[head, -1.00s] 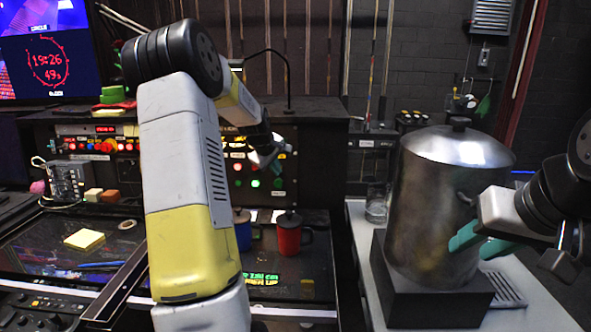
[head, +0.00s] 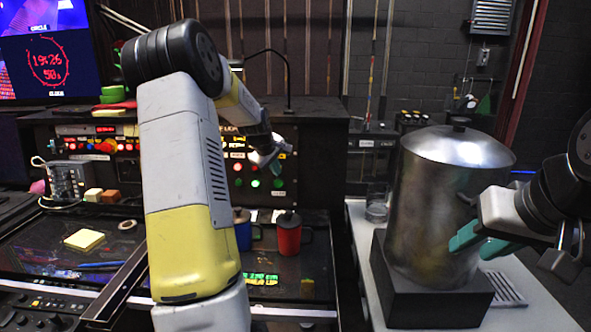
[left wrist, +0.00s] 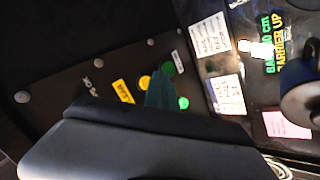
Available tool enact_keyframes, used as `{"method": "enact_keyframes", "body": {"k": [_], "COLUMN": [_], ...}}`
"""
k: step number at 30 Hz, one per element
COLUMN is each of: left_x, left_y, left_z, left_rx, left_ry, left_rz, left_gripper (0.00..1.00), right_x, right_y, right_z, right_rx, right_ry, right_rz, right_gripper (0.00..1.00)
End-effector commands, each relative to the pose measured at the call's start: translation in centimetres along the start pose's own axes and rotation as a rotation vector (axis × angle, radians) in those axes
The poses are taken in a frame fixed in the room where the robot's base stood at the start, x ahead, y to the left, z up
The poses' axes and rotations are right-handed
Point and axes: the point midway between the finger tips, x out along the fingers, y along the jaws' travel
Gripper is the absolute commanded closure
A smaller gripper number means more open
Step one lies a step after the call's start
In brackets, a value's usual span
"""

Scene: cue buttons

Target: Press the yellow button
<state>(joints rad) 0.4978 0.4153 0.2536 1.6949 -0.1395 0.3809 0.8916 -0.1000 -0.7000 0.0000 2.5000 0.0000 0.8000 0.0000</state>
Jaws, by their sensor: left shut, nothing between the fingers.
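The yellow button (left wrist: 144,82) shows in the left wrist view on a dark panel, beside a yellow label and close to green buttons. My left gripper (left wrist: 160,92) is shut and empty, its teal fingertips right next to the yellow button in that view. I cannot tell whether they touch it. In the head view my left gripper (head: 266,158) is in front of the upright button panel and hides part of it. My right gripper (head: 478,240) is at the right, in front of the metal pot, with its teal fingers apart.
Green buttons (left wrist: 168,68) sit close to the fingertips. A red mug (head: 289,234) and a blue mug (head: 242,230) stand below the panel. A large metal pot (head: 440,200) stands on a black block (head: 430,300) at the right. Yellow sticky notes (head: 84,239) lie on the left desk.

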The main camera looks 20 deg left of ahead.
Motion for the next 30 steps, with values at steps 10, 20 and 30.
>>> {"method": "enact_keyframes", "body": {"k": [10, 20, 30], "left_x": [0.00, 0.23, 0.57], "left_y": [0.00, 0.19, 0.41], "left_z": [0.00, -0.15, -0.45], "left_rx": [0.000, 0.000, 0.000], "left_ry": [0.000, 0.000, 0.000], "left_rz": [0.000, 0.000, -0.001], "left_gripper": [1.00, 1.00, 1.00], "right_x": [0.00, 0.00, 0.00], "right_y": [0.00, 0.00, 0.00], "right_z": [0.00, 0.00, 0.00], "right_rx": [0.000, 0.000, 0.000], "right_ry": [0.000, 0.000, 0.000], "right_rz": [0.000, 0.000, 0.000], "right_gripper": [0.64, 0.64, 0.64]}}
